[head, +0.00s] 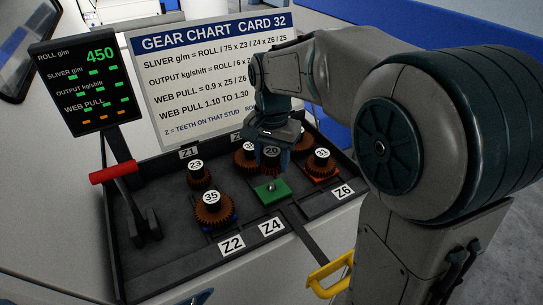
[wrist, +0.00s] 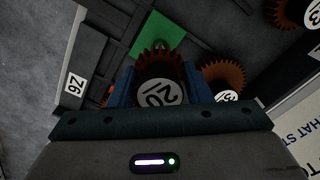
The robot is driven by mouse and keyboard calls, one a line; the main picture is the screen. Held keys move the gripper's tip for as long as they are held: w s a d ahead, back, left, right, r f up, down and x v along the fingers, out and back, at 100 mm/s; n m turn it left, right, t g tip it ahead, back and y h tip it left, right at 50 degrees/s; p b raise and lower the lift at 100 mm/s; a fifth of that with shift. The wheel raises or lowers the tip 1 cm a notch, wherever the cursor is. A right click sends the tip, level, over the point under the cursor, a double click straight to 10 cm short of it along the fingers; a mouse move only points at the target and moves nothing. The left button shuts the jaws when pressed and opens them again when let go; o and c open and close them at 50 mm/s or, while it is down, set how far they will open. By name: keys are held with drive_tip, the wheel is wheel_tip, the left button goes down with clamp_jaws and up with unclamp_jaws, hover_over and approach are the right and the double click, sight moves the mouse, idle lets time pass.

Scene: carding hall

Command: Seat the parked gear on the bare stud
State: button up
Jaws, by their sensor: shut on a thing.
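My gripper (head: 271,157) is shut on a brown toothed gear with a white cap marked 20 (head: 271,150). In the wrist view this gear (wrist: 158,88) sits between my two blue fingers. The bare stud (head: 271,186) is a short metal pin on a green square plate (head: 272,195), in front of and below the held gear in the head view. In the wrist view the stud (wrist: 159,44) shows just beyond the gear's teeth on the green plate (wrist: 165,28). Whether the gear is clear of the tray floor I cannot tell.
Gears marked 23 (head: 198,177), 35 (head: 212,213) and 31 (head: 321,166) sit around the green plate, with another gear (head: 242,158) behind, partly hidden. A red-handled lever (head: 118,172), a yellow handle (head: 328,275) and a chart board (head: 200,75) stand around the dark tray (head: 160,270).

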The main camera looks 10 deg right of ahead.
sight(272, 184)
drive_tip(key=shift+f+b, duration=2.15)
drive_tip(key=shift+f, duration=1.05)
drive_tip(key=o, duration=1.1)
wheel_tip(272, 184, up, 14)
drive_tip(key=shift+f+b, duration=0.1)
drive_tip(key=shift+b, duration=0.45)
